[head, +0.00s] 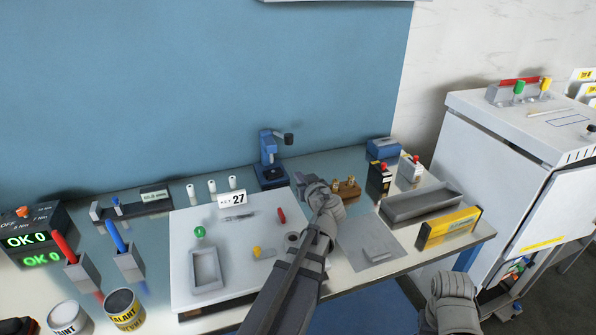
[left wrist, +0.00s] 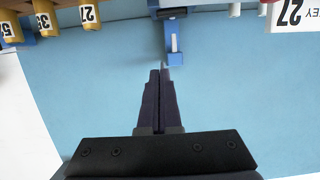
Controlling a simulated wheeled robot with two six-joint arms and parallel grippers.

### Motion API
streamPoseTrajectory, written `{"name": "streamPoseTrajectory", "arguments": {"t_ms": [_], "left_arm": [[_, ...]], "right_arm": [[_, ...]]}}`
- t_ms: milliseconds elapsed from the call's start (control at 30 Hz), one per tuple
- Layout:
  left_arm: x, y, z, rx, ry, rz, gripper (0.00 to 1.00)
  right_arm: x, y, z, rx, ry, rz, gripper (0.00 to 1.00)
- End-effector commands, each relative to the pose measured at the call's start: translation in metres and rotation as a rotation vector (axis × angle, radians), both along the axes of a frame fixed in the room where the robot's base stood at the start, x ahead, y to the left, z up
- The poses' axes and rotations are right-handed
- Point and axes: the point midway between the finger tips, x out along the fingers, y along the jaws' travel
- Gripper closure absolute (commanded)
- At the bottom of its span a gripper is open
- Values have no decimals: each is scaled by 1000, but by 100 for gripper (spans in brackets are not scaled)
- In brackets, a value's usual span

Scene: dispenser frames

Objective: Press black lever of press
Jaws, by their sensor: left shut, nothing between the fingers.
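The blue press (head: 268,163) stands at the back of the bench against the blue wall. Its black lever (head: 288,139) sticks out to the right at the top. In the left wrist view a blue part of the press (left wrist: 173,42) shows at the top middle, just beyond my fingertips; the lever cannot be made out clearly there. My left gripper (head: 299,180) is shut and empty, to the right of and lower in the picture than the press, apart from the lever. In the left wrist view its two fingers (left wrist: 160,72) lie together. My right gripper's fingers are not seen.
A wooden block with brass pieces (head: 346,188) stands just right of my left gripper. A card marked 27 (head: 232,198) and several white cylinders stand left of the press. A white board (head: 185,240) holds small parts. A grey tray (head: 420,204) lies at the right.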

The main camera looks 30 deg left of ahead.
Motion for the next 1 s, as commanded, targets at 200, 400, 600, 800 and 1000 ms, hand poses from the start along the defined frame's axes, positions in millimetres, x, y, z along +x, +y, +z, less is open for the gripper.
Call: {"name": "streamPoseTrajectory", "arguments": {"t_ms": [200,400,600,800,1000], "left_arm": [[-24,-29,-17,1,0,-3,100],[-32,-41,-22,1,0,-2,100],[-34,-44,-22,1,0,-1,100],[-34,-44,-22,1,0,-1,100],[-34,-44,-22,1,0,0,100]], "right_arm": [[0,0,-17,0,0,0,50],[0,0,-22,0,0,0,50],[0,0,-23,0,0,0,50],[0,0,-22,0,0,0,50],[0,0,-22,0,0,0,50]]}}
